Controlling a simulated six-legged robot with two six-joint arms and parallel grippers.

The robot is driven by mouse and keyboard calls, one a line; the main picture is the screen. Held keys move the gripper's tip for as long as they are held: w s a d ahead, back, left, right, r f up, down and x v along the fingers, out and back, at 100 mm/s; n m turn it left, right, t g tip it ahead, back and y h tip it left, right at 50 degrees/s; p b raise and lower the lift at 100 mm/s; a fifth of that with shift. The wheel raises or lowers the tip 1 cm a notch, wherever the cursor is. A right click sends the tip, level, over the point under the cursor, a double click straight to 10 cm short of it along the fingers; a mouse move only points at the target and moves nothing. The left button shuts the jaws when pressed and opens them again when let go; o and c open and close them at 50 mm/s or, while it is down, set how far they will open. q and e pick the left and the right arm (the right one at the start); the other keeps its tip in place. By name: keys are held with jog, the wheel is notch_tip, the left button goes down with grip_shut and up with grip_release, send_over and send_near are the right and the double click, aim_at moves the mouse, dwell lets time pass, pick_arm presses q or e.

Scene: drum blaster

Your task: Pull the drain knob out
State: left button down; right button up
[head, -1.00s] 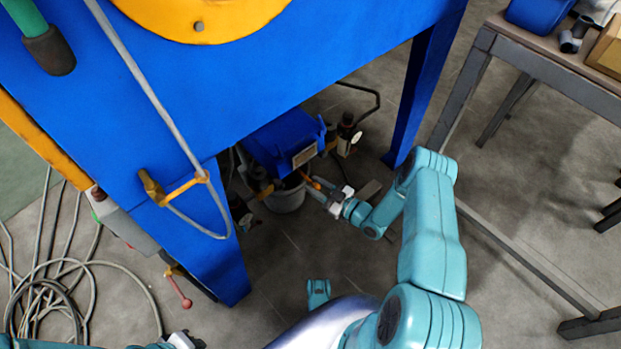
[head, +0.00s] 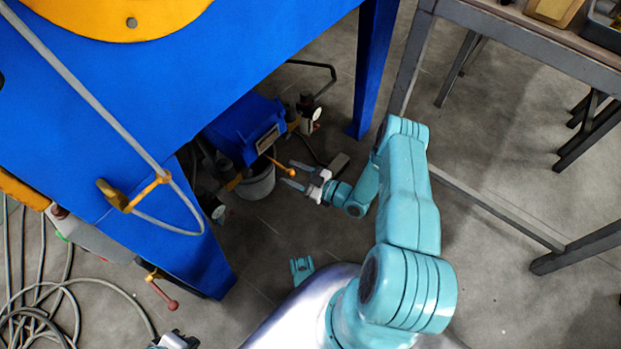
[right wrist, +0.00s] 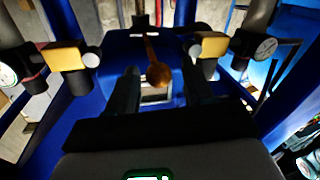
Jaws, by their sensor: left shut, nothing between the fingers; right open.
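The drain knob (head: 291,172) is an orange ball on a thin rod, sticking out below the blue box under the machine. In the right wrist view the brown-orange ball (right wrist: 159,75) shows between the two dark fingers. My right gripper (head: 289,173) is open, with its fingertips on either side of the ball; whether they touch it I cannot tell. My left gripper (head: 174,341) is shut and empty at the bottom edge of the head view, far from the knob.
A grey bucket (head: 257,186) stands below the blue box (head: 245,128). A gauge (head: 317,113) and fittings sit beside it. A blue machine leg (head: 374,65) stands to the right. A red-ended lever (head: 161,291) and coiled hoses (head: 40,320) are at left.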

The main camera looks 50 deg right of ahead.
jog(key=p+v, duration=0.3)
jog(key=v, duration=1.2)
jog(key=shift+s, duration=0.4)
jog(key=shift+d, duration=0.1)
